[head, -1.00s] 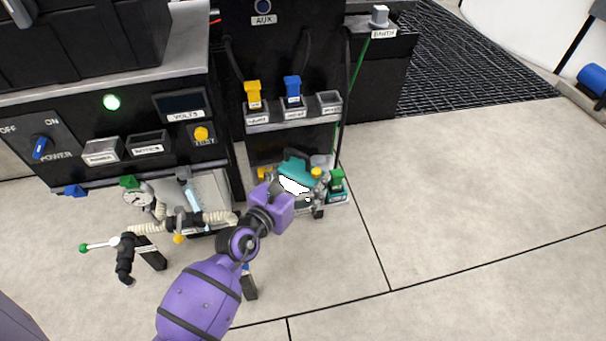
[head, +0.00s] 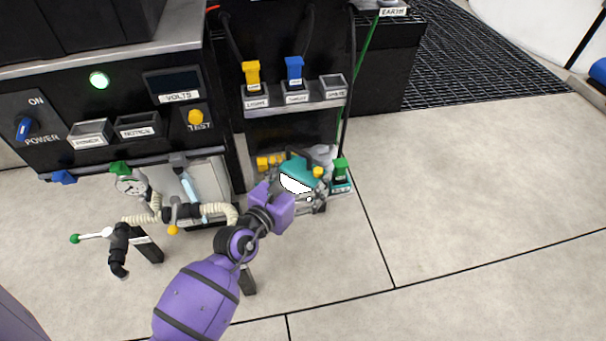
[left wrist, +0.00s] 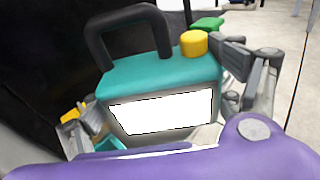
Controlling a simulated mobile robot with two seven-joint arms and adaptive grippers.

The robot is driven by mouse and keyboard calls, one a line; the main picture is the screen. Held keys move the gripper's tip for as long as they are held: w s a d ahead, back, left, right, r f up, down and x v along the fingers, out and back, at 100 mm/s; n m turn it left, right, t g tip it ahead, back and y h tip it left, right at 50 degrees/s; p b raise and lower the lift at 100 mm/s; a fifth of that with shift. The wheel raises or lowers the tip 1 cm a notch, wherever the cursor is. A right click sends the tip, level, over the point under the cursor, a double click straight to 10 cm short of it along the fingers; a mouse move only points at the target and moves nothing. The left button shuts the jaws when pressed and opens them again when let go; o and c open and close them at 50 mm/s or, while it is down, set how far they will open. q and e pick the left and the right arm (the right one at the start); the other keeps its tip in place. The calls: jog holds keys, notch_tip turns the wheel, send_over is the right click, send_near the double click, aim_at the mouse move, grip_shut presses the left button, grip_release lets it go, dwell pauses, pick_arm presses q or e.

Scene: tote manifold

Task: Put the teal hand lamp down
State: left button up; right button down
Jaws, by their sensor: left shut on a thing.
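The teal hand lamp (head: 301,170) has a dark carry handle, a yellow knob and a bright white front panel. It is upright at the end of my left arm, low in front of the black panel. In the left wrist view the lamp (left wrist: 160,75) fills the middle, with gripper fingers at its right and lower left sides. My left gripper (head: 307,200) is shut on the lamp; its fingers are partly hidden behind the lamp and my wrist. I cannot tell whether the lamp's base touches what is under it. My right gripper is not in view.
A green plug (head: 340,169) stands in a teal holder right beside the lamp. Yellow pieces (head: 268,161) lie just left behind it. A valve and hose assembly (head: 175,212) stands to the left. The floor (head: 460,190) to the right is clear.

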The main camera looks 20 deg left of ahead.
pick_arm(q)
jog(key=shift+f, duration=0.1)
jog(key=o, duration=1.5)
jog(key=shift+f, duration=0.1)
